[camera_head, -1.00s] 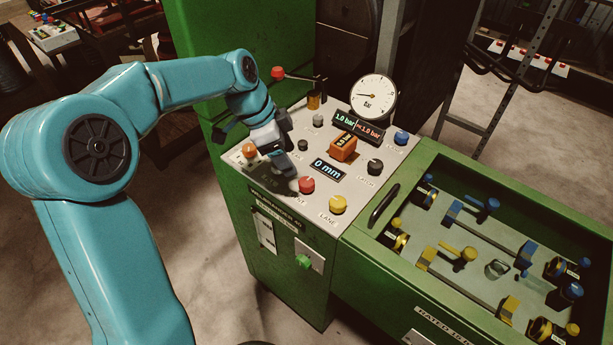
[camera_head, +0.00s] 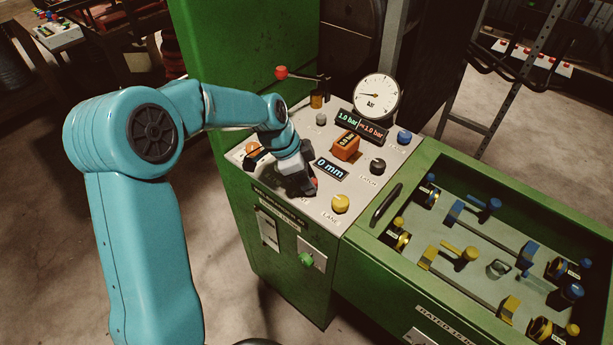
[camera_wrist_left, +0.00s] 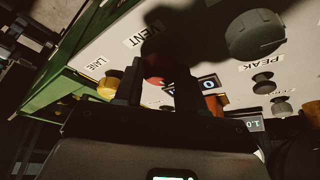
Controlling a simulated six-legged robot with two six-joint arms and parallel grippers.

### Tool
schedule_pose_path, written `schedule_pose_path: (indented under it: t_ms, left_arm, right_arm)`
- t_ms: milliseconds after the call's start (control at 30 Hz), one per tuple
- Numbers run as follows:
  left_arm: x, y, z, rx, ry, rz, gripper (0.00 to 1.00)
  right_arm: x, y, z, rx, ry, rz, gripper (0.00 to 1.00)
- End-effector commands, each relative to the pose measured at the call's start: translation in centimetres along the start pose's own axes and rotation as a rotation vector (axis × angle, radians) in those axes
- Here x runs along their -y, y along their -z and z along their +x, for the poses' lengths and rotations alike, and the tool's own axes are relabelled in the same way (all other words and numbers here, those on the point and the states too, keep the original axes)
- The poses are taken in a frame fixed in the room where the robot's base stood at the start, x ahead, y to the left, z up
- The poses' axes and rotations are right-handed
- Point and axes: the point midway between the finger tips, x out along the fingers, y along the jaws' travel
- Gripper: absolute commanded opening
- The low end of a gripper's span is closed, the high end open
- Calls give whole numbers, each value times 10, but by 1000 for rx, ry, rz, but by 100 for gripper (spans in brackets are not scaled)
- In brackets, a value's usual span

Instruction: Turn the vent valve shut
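The vent valve is a red knob (camera_head: 314,185) on the sloping control panel (camera_head: 322,210), mostly hidden behind my left gripper in the head view. In the left wrist view the red knob (camera_wrist_left: 153,66) sits beside the VENT label (camera_wrist_left: 147,39), in shadow. My left gripper (camera_head: 304,192) points down at the panel over the knob. In the left wrist view its two dark fingers (camera_wrist_left: 156,80) are apart, with the red knob seen between them. Whether they touch it I cannot tell. My right gripper is in neither view.
A yellow LANE knob (camera_head: 340,203) stands close by at the right. An orange knob (camera_head: 252,149) is left of my gripper. A display (camera_head: 330,169) reads 0 mm, and a round gauge (camera_head: 377,101) stands behind. A red-balled lever (camera_head: 282,73) rises at the panel's back.

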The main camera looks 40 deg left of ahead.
Motion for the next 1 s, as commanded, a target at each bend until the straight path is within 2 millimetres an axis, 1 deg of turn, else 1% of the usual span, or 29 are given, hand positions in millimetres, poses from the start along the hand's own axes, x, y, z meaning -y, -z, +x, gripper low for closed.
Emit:
schedule_pose_path:
  t_ms: [267, 467, 667, 1000]
  left_arm:
    - [-1, 0, 1, -1, 5, -15, 9]
    - [-2, 0, 3, 0, 34, -85, 9]
    - [-3, 0, 3, -2, 94, -225, 9]
    - [-4, 1, 4, -3, 217, -517, 9]
  right_arm:
    - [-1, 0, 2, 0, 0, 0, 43]
    - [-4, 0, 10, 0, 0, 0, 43]
    - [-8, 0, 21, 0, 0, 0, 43]
    - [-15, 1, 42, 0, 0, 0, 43]
